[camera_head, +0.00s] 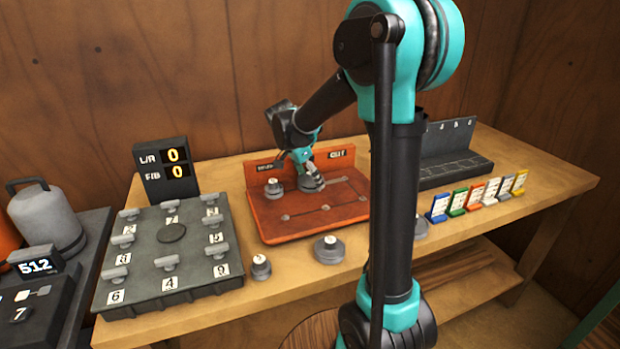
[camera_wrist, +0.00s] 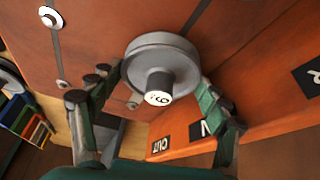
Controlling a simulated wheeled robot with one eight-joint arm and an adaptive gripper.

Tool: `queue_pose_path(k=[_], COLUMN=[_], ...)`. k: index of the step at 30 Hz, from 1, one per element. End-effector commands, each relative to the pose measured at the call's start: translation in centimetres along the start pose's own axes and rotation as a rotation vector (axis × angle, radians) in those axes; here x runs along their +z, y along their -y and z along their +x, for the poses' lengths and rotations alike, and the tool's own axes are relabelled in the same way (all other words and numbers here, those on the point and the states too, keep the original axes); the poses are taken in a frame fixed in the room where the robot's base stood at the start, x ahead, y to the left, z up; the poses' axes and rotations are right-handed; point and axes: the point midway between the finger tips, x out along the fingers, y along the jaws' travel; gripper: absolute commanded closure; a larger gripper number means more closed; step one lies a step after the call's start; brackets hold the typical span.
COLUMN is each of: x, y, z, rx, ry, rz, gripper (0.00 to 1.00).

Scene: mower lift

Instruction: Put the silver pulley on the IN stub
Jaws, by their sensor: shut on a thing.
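My gripper (camera_head: 306,166) is shut on a silver pulley (camera_head: 311,183) over the back middle of the orange board (camera_head: 290,233). In the wrist view the pulley (camera_wrist: 162,55) sits between the two fingers (camera_wrist: 160,98), its wide rim away from the camera and its narrow hub, with a white numbered end, toward it. The digit reads as 6 or 9. Whether the pulley touches the board or is around a stub cannot be told. A small stub (camera_wrist: 133,101) shows near the left finger. No IN label is readable; a CUT label (camera_head: 338,154) is on the back wall.
A small grey pulley (camera_head: 273,188) stands on the board's left. Loose pulleys lie on the table: a small one (camera_head: 261,267), a wide one (camera_head: 329,249) and one (camera_head: 420,229) partly behind my arm. A grey numbered block (camera_head: 170,260) is left; coloured cards (camera_head: 475,197) stand right.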

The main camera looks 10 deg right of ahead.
Motion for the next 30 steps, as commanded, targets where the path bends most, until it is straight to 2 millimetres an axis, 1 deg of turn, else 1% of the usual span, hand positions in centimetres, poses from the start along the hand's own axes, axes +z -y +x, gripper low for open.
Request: queue_pose_path(k=[8, 9, 11, 20, 23, 26, 30], x=[0.1, 0.1, 0.1, 0.1, 0.0, 0.0, 0.0], y=[0.0, 0.0, 0.0, 0.0, 0.0, 0.0, 0.0], z=[0.2, 0.2, 0.2, 0.2, -0.2, -1.3, -4.0], rx=[0.000, 0.000, 0.000, 0.000, 0.000, -0.001, -0.001], ry=[0.000, 0.000, 0.000, 0.000, 0.000, 0.000, 0.000], rz=[0.000, 0.000, 0.000, 0.000, 0.000, -0.002, -0.002], gripper=[0.64, 0.23, 0.16, 0.15, 0.15, 0.15, 0.15])
